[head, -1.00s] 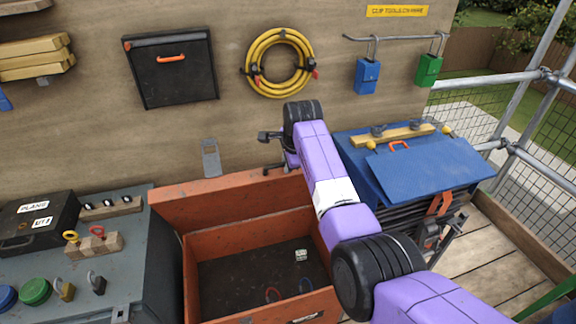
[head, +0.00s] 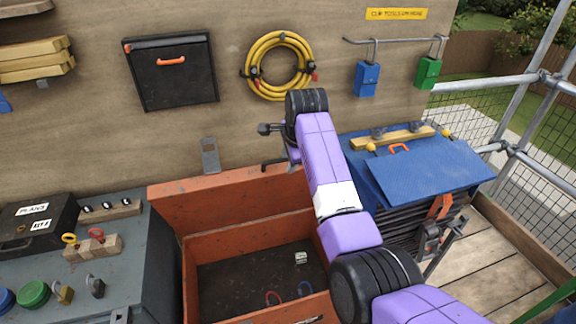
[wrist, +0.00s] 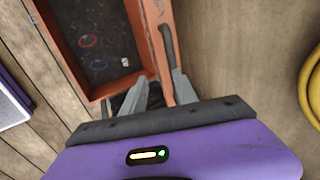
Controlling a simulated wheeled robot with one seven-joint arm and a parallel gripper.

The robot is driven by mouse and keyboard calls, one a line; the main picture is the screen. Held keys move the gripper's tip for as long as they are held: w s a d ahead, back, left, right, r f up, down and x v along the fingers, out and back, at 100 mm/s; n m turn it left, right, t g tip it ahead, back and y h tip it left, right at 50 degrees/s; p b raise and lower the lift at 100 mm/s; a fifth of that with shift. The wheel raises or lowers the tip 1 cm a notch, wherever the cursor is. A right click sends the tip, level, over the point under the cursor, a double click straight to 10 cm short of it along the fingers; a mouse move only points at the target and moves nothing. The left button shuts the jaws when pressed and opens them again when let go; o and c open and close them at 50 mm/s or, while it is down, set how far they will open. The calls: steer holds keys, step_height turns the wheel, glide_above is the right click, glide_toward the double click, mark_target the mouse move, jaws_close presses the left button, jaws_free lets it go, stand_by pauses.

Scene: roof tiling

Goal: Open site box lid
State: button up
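The orange-red site box (head: 190,285) is open in the head view, with its dark floor showing. Its lid (head: 215,205) stands raised at the back, near the wooden wall. A dark handle-like bar (wrist: 167,45) lies along the lid edge in the wrist view. My gripper (wrist: 162,92) is by the lid edge, its two grey fingers apart, with an orange strip of lid visible between them. I see no firm grasp. In the head view my arm hides most of the gripper and the lid's right end.
The box holds a red ring (head: 273,297), a blue ring (head: 305,288) and a small white block (head: 300,257). A grey bench (head: 125,265) stands left. A blue-topped stand (head: 430,170) is right. A yellow hose (head: 252,82) hangs on the wall above.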

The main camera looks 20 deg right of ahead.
steer(key=v, duration=0.3)
steer(key=shift+r, duration=0.1)
stand_by(0.4)
